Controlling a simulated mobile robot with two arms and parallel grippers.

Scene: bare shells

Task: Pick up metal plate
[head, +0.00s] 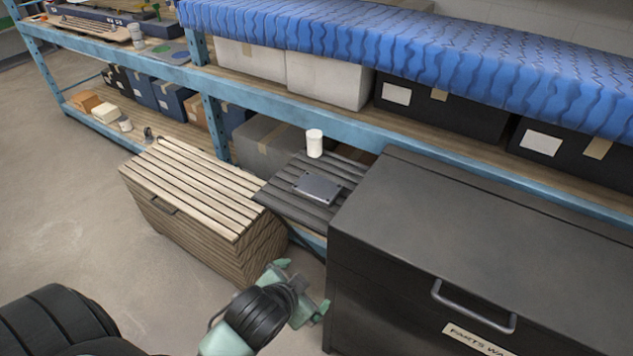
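The metal plate (317,187) is a small dark grey rectangle lying flat on a black slatted top (285,197), between a wooden slatted crate and a large black chest. My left gripper (304,287), green with black parts, is low in the head view, in front of the slatted top and apart from the plate. Its two fingertips are spread, with nothing visible between them. My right gripper is not in view.
A white cylinder (314,143) stands just behind the plate. The wooden slatted crate (190,190) is at left and the black chest (480,220) at right. A blue-framed shelf (440,135) with boxes runs behind. Floor (70,220) is clear at left.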

